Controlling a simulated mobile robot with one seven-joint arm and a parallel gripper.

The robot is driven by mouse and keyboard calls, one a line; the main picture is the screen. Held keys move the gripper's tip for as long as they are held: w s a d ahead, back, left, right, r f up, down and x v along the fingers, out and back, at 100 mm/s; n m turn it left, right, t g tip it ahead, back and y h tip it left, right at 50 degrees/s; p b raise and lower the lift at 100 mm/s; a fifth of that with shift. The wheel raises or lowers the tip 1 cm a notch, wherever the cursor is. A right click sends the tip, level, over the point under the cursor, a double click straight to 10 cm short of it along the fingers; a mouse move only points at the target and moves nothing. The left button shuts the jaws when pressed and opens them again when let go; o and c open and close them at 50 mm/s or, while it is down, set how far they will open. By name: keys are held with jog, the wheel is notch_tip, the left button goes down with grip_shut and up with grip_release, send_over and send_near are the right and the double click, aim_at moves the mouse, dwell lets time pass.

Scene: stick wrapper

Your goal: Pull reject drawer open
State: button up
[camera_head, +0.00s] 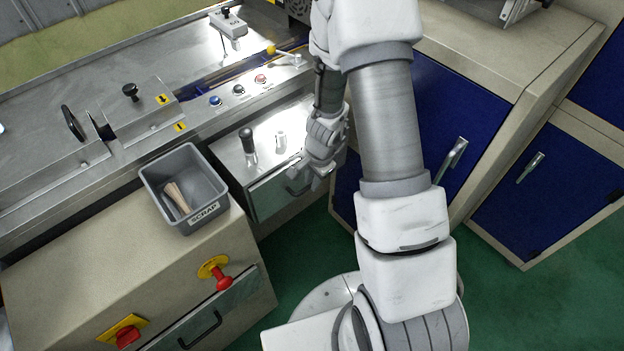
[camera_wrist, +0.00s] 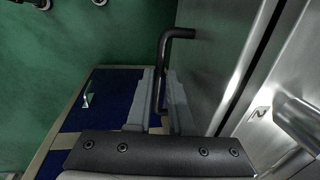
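The drawer (camera_head: 270,196) I take for the reject drawer has a grey-green front below the steel top, left of my arm; its label cannot be read. It looks closed. In the wrist view, the handle (camera_wrist: 175,33) runs down between the two grey fingers of my gripper (camera_wrist: 160,85). The fingers lie close on both sides of the bar and look shut on it. The drawer front (camera_wrist: 215,70) rises just right of the handle. In the head view, the fingertips are partly hidden.
A grey scrap bin (camera_head: 187,190) holding tan sticks stands on the beige cabinet to the left. A red knob (camera_head: 222,280) and a lower drawer handle (camera_head: 200,330) face forward. Blue cabinet doors (camera_head: 465,110) stand at right. Green floor (camera_head: 310,235) lies open in front of the drawer.

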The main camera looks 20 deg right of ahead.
grip_shut()
dwell(1.1)
